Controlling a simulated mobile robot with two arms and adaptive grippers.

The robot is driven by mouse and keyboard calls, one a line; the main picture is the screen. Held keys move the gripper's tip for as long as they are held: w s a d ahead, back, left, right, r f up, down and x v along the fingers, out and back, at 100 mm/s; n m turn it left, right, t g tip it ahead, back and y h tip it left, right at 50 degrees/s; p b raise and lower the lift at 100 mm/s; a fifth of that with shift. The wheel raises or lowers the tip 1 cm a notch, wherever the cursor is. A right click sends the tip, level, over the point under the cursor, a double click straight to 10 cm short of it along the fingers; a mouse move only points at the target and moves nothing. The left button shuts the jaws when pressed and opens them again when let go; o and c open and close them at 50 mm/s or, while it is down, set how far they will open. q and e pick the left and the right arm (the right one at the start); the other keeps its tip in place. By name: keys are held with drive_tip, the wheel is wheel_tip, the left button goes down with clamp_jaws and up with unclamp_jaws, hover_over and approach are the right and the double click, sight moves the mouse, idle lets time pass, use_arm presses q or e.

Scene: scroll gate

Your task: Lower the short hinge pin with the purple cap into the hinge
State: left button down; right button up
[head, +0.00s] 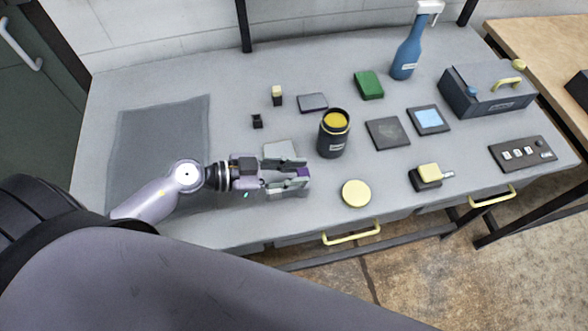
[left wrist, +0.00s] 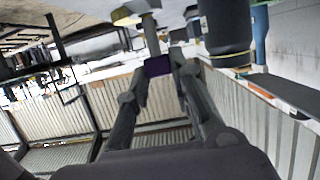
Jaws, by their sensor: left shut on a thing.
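My left gripper (head: 300,174) is low over the front middle of the grey workbench. It is shut on the pin's purple cap (head: 304,172). In the left wrist view the purple cap (left wrist: 157,66) sits between the fingertips (left wrist: 160,70). I cannot tell for sure which part is the hinge. My right gripper does not show.
A black canister with a yellow top (head: 333,134) stands close to the right of the gripper. A yellow round lid (head: 356,193) lies near the front edge. A small black block (head: 257,121) is behind. The dark mat (head: 160,140) at left is bare.

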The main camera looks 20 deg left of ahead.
use_arm(q)
drive_tip(key=shift+f, duration=1.35)
drive_tip(key=c, duration=1.3)
unclamp_jaws()
drive_tip(key=v, duration=1.2)
drive_tip(key=shift+r, duration=0.1)
